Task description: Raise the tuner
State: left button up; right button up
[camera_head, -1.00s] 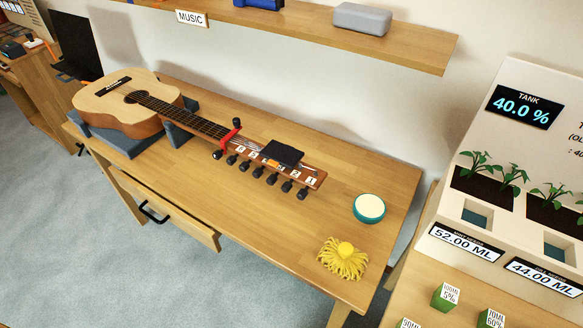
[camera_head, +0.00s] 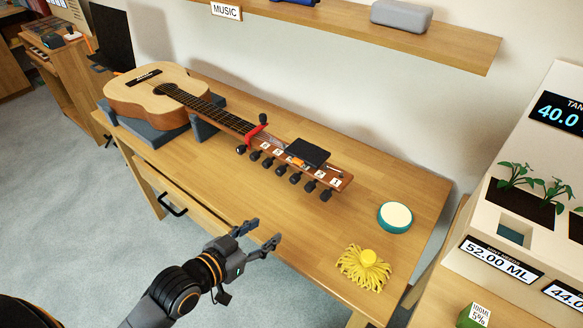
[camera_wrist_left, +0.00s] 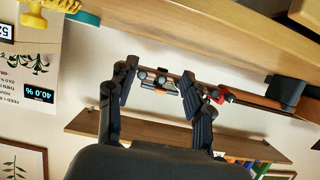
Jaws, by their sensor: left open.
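A black tuner (camera_head: 307,152) sits on the headstock of an acoustic guitar (camera_head: 160,92). The headstock (camera_head: 334,180) has several black tuning pegs along its edge and small white number labels. A red capo (camera_head: 256,132) is across the neck near the headstock. My left gripper (camera_head: 262,239) is open and empty in front of the table's front edge, below and apart from the headstock. In the left wrist view the open fingers (camera_wrist_left: 158,92) frame the headstock and pegs in the distance; the picture is upside down. My right gripper is not in view.
A teal round tin (camera_head: 395,217) and a yellow tasselled thing (camera_head: 363,268) lie at the right end. A shelf (camera_head: 440,35) hangs above. A planter console (camera_head: 520,225) stands at right.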

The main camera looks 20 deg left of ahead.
pick_arm(q)
jog(key=w+a+r+t+h, duration=0.1)
jog(key=w+a+r+t, duration=0.25)
jog(key=r, duration=0.25)
send_near(296, 162)
jog(key=shift+t, duration=0.25)
jog(key=x, duration=0.5)
jog(key=p+x, duration=0.1)
jog(key=x, duration=0.2)
jog(key=shift+w+f, duration=0.1)
jog(key=shift+f, duration=0.15)
grip_shut()
